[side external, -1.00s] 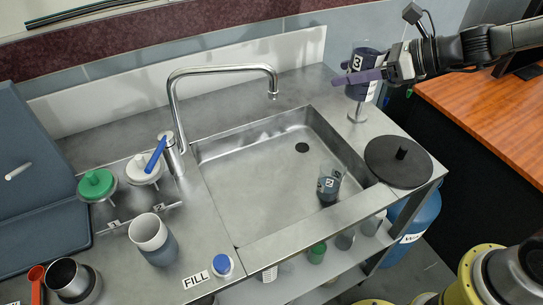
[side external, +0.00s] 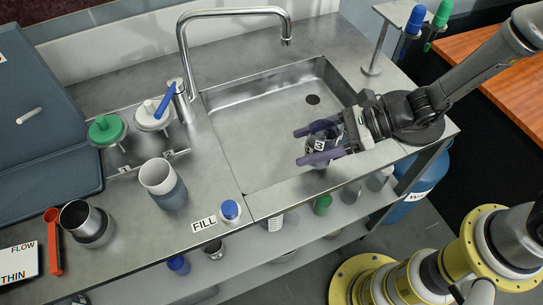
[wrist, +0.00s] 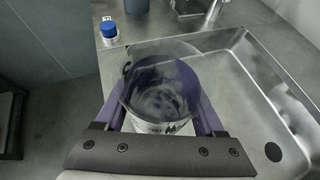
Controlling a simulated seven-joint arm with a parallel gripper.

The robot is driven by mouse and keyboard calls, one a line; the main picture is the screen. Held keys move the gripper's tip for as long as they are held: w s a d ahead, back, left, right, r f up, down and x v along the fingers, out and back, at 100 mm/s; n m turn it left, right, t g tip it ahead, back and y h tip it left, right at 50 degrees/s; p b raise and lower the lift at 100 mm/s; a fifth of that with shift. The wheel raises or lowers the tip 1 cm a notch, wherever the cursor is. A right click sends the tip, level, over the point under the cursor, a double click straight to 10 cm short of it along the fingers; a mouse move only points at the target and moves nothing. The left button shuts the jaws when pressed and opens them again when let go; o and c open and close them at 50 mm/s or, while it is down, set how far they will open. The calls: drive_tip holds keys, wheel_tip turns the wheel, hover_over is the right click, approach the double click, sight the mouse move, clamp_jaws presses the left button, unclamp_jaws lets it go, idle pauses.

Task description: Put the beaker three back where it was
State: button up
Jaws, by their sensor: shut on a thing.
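Beaker three (side external: 320,146) is a clear glass beaker with dark contents and a white label reading 3. My gripper (side external: 299,147) is shut on it, with one purple finger on each side. It looks upright above the sink's front right part. In the wrist view the beaker (wrist: 158,85) fills the space between my fingers (wrist: 158,104), and I look down into its dark contents. I cannot tell its height above the sink floor. No second beaker shows separately in the sink; my gripper and the held beaker cover the place where one stood.
The steel sink (side external: 262,130) is open to the left. A tall faucet (side external: 181,60) arches over its back. A stand (side external: 371,65) with blue-capped and green-capped tubes is at back right. A grey cup (side external: 160,178) and blue-capped bottle (side external: 230,210) are on the left counter.

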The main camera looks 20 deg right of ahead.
drive_tip(key=w+a+f, duration=0.1)
drive_tip(key=w+f, duration=0.1)
drive_tip(key=w+a+f, duration=0.4)
drive_tip(key=f, duration=0.1)
drive_tip(key=shift+w+a+f, duration=0.1)
drive_tip(key=shift+w, duration=0.25)
drive_tip(key=shift+w+a+f, duration=0.1)
drive_tip(key=shift+f, duration=0.8)
drive_tip(key=shift+w+a+f, duration=0.1)
drive_tip(key=shift+f, duration=0.75)
drive_tip(key=shift+f, duration=0.2)
drive_tip(key=o, duration=1.4)
drive_tip(key=shift+r, duration=0.1)
drive_tip(key=shift+d+r, duration=0.1)
drive_tip(key=shift+r, duration=0.1)
drive_tip(key=v, duration=1.2)
drive_tip(key=shift+s, duration=0.1)
